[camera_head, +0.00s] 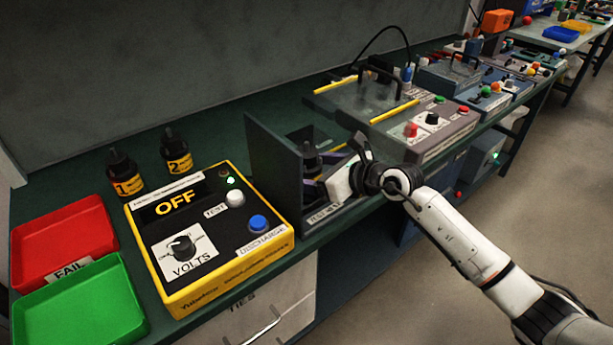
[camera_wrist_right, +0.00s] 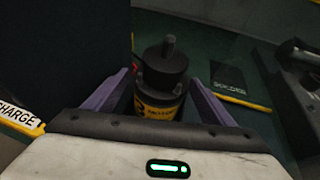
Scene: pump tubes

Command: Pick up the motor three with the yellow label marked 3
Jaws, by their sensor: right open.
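A black motor with a yellow label stands upright in the test bay in the head view (camera_head: 311,158). It also shows in the right wrist view (camera_wrist_right: 164,84), where its label number is partly hidden. My right gripper (camera_head: 325,165) reaches into the bay from the right. In the right wrist view its two purple fingers are spread, one on each side of the motor, and I cannot tell whether they touch it. Motor 1 (camera_head: 124,175) and motor 2 (camera_head: 176,152) stand at the back left of the bench. My left gripper is not in view.
A grey upright panel (camera_head: 272,165) walls the left of the bay. The yellow tester (camera_head: 205,240) reading OFF stands left of it. A red FAIL tray (camera_head: 62,240) and a green tray (camera_head: 80,305) lie at far left. A grey control box (camera_head: 432,135) stands to the right.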

